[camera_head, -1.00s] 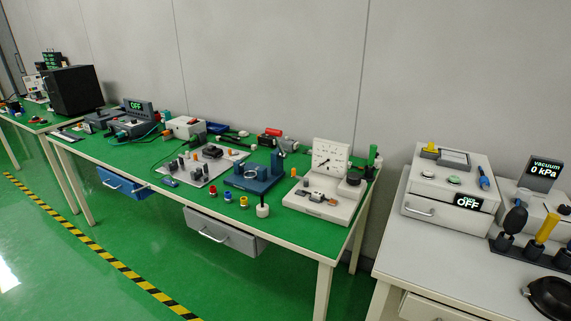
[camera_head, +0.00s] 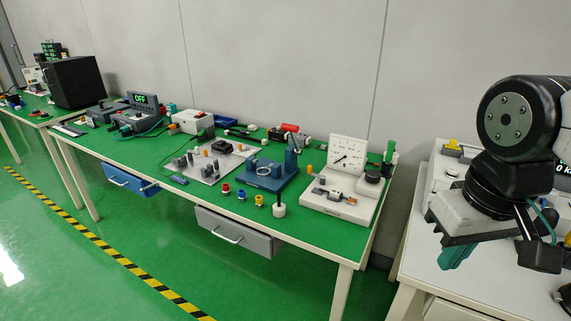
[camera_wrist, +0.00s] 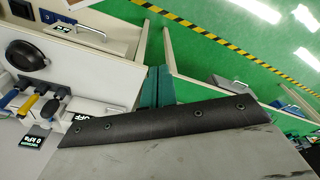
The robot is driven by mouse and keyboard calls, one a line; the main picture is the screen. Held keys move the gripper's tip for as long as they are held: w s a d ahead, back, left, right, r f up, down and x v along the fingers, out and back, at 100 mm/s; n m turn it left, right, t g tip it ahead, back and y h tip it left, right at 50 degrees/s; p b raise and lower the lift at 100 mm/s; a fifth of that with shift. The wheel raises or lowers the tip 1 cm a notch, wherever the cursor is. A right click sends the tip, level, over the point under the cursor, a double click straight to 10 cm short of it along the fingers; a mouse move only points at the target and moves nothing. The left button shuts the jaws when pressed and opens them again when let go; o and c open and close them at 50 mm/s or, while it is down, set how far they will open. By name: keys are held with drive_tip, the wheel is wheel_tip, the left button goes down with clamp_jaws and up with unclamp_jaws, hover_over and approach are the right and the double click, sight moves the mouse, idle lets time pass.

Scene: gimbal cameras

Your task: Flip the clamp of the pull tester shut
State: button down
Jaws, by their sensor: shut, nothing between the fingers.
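The pull tester (camera_head: 345,208) stands at the right end of the green table in the head view. It has a white base, an upright panel with a dial (camera_head: 348,154) and a dark round knob on the right. A small grey clamp (camera_head: 335,192) sits on its base; the clamp is too small to tell its position. My gripper (camera_head: 455,256) hangs at the right of the head view, over the grey-topped bench and well apart from the tester. Its teal fingers also show in the wrist view (camera_wrist: 156,88), close together and empty.
A blue fixture (camera_head: 263,175), small coloured pots and a white-footed black post (camera_head: 279,208) stand left of the tester. A green-topped tool (camera_head: 389,155) stands behind its right side. The grey-topped bench (camera_head: 405,268) is separated from the green table by a gap.

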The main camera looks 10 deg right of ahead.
drive_tip(key=shift+w+a, duration=0.1)
drive_tip(key=shift+w, duration=0.05)
drive_tip(key=w+a+r+n+t+y, duration=0.15)
drive_tip(key=w+y, duration=0.25)
drive_tip(key=w, duration=2.7)
drive_tip(key=w+d+f, duration=0.2)
drive_tip(key=w+f, duration=0.3)
drive_tip(key=w, duration=0.3)
drive_tip(key=w+d+f+t+y, duration=0.1)
drive_tip(key=w+d+f, duration=0.1)
drive_tip(key=w+f, duration=0.3)
drive_tip(key=w+d+f+t, duration=0.1)
drive_tip(key=w+d+f, duration=0.2)
drive_tip(key=w, duration=1)
wheel_tip(320, 180, down, 2)
drive_tip(key=shift+f+m+y, duration=0.1)
drive_tip(key=shift+m+y, duration=0.2)
drive_tip(key=shift+m, duration=0.05)
